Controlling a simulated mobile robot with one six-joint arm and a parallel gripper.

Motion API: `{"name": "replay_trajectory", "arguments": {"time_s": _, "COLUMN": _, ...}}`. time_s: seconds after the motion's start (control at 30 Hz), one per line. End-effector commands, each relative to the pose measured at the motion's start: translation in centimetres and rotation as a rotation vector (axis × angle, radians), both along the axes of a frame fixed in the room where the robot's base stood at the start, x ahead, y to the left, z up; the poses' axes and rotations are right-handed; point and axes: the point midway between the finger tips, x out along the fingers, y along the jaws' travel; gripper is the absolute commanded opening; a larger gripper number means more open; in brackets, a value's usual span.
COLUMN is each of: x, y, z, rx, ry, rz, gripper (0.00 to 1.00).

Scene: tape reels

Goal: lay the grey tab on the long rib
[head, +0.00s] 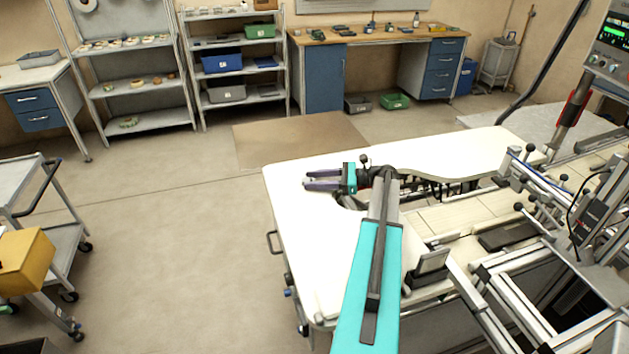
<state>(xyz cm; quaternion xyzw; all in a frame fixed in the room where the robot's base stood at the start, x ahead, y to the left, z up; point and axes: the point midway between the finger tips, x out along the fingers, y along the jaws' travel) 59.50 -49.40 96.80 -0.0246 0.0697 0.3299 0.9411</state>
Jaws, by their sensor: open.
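My gripper (309,180) is open at the end of my teal and grey arm. I cannot make out the grey tab or the long rib in the head view. My arm covers part of the tabletop and of the equipment behind it.
A metal-framed machine (520,290) with rails and black knobs fills the right side. A dark grey stand (430,268) is right of my arm. A trolley with a yellow box (25,260) is at left. Shelves (140,85) and a wooden-topped bench (375,38) stand behind.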

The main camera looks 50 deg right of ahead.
Motion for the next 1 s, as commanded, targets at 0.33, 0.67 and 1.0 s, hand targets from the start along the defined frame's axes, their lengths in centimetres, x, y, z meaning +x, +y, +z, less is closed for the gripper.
{"name": "replay_trajectory", "arguments": {"time_s": 0.33, "x": -0.9, "y": -0.8, "z": 0.3, "rx": -0.001, "ry": -0.001, "rz": -0.002, "gripper": 0.41}}
{"name": "replay_trajectory", "arguments": {"time_s": 0.67, "x": -4.3, "y": -3.5, "z": 0.9, "rx": 0.0, "ry": 0.0, "rz": -0.002, "gripper": 0.41}}
{"name": "replay_trajectory", "arguments": {"time_s": 1.0, "x": -5.8, "y": -4.7, "z": 1.4, "rx": 0.0, "ry": 0.0, "rz": -0.001, "gripper": 0.41}}
